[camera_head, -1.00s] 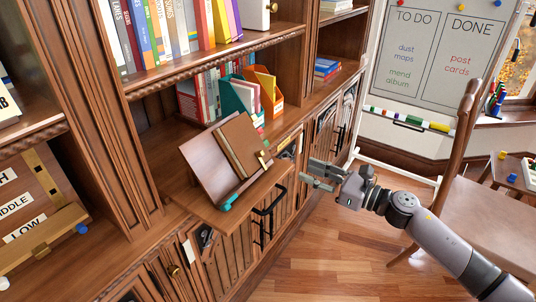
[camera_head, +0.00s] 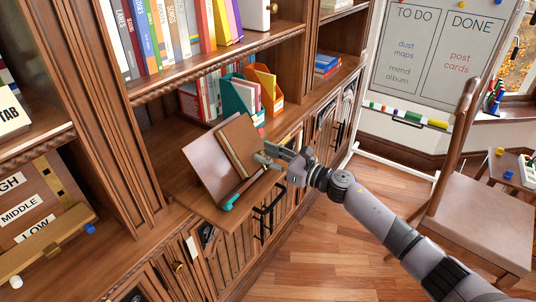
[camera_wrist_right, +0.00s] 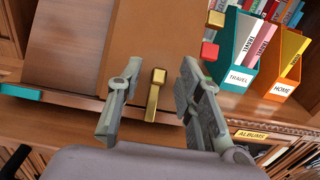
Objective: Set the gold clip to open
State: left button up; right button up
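The gold clip (camera_wrist_right: 155,95) stands upright at the lower edge of a brown book (camera_wrist_right: 155,40) in the right wrist view. The book leans on a tilted wooden stand (camera_head: 213,168) on the shelf ledge. In the head view my gripper covers most or all of the clip. My right gripper (camera_head: 264,158) is at the book's lower right corner. In the right wrist view my right gripper (camera_wrist_right: 160,70) is open, with one finger on each side of the clip and a visible gap on both sides. My left gripper is not in view.
A teal clip (camera_head: 230,202) sits at the stand's lower edge. Teal (camera_wrist_right: 238,55) and orange (camera_wrist_right: 287,68) file holders stand to the right, with small red pieces (camera_wrist_right: 210,50) nearer the book. A chair (camera_head: 470,215) stands at the right, with clear floor (camera_head: 310,265) before the bookcase.

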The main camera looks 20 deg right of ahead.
jog(key=shift+c, duration=0.3)
grip_shut()
